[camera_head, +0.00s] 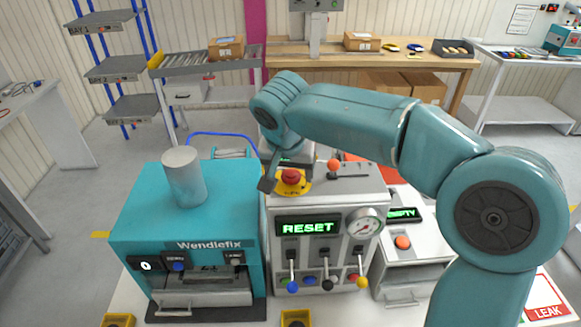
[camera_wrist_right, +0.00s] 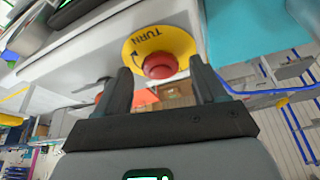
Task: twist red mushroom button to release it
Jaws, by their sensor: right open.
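The red mushroom button (camera_head: 291,176) sits on a round yellow plate (camera_head: 304,188) on top of the white machine (camera_head: 283,252), whose display reads RESET. In the right wrist view the red button (camera_wrist_right: 159,66) shows with the yellow plate (camera_wrist_right: 178,42) marked TURN and an arrow. My right gripper (camera_head: 283,171) is above the machine top at the button. In the wrist view its two dark fingers stand open on either side of the button, with gaps visible. The button's far side is partly hidden by the gripper. My left gripper is not in view.
The teal Wendlefix machine (camera_head: 227,205) with a grey cylinder (camera_head: 184,176) stands left of the white machine. An orange-red knob (camera_head: 333,165) rises close right of the button. Levers (camera_head: 326,280) and a gauge (camera_head: 364,225) are on the front. A smaller unit (camera_head: 408,262) stands right.

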